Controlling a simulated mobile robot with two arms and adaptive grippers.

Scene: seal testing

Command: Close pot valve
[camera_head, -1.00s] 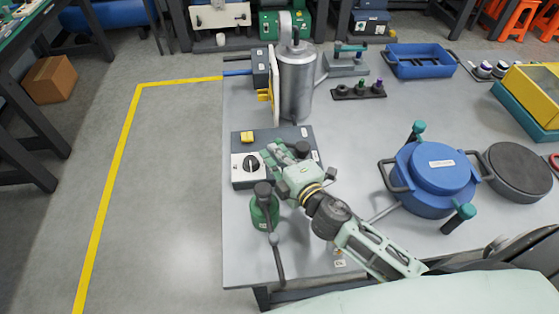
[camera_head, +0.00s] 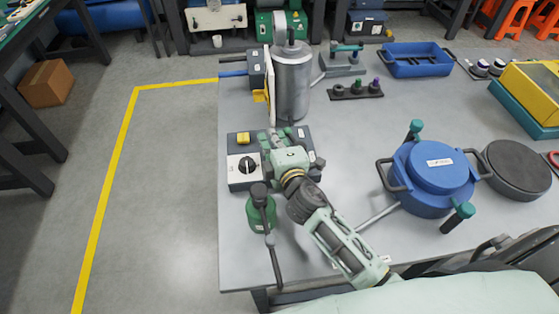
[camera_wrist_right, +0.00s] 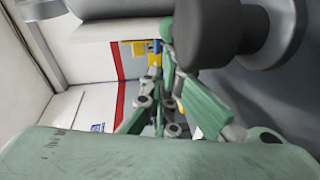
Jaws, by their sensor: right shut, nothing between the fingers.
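A silver metal pot (camera_head: 292,85) stands upright near the table's left edge, with a small spout low on its front. A blue lidded pot (camera_head: 433,177) with teal-tipped clamps stands to the right. I cannot tell for sure which part is the valve. My right gripper (camera_head: 270,141) is shut and empty, over the control box just in front of the silver pot. In the right wrist view its green fingers (camera_wrist_right: 158,75) are together, with a dark round knob (camera_wrist_right: 208,32) close beside them. Whether they touch it is unclear. My left gripper is not in view.
The control box (camera_head: 238,183) with a black dial lies under my right gripper. A green bottle-like pump (camera_head: 258,217) with a dark lever stands in front. A small rack (camera_head: 357,91), a blue tray (camera_head: 417,68) and a dark round lid (camera_head: 516,172) are on the table (camera_head: 345,140).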

